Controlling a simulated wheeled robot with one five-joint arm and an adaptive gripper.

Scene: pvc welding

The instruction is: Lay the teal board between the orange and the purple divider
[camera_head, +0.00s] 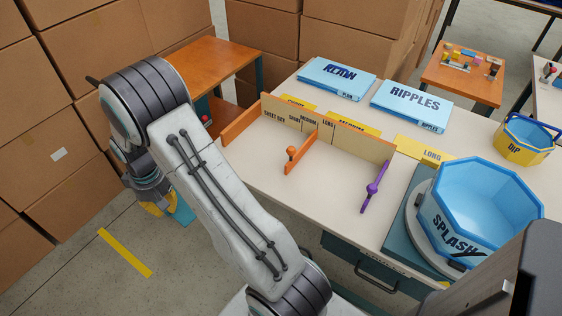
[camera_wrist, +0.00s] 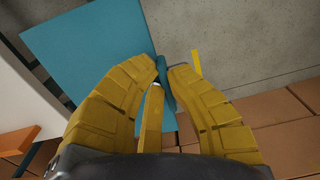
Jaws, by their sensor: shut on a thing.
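My gripper (camera_head: 158,206) is at the left, off the table's edge and over the floor, partly hidden by my arm. It is shut on the teal board (camera_head: 183,213), of which only a small part shows there. In the wrist view the yellow fingers (camera_wrist: 163,72) close on the edge of the teal board (camera_wrist: 95,48), which extends to the upper left. The orange divider (camera_head: 300,156) with a round knob and the purple divider (camera_head: 372,190) stand on the white table in front of a beige labelled back panel (camera_head: 345,138). The tabletop between these dividers looks bare.
An orange end panel (camera_head: 240,123) stands left of the orange divider. Blue "SPLASH" tub (camera_head: 450,225) stands at the table's right, yellow "DIP" bucket (camera_head: 520,148) behind it. Cardboard boxes (camera_head: 35,110) are stacked at the left.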

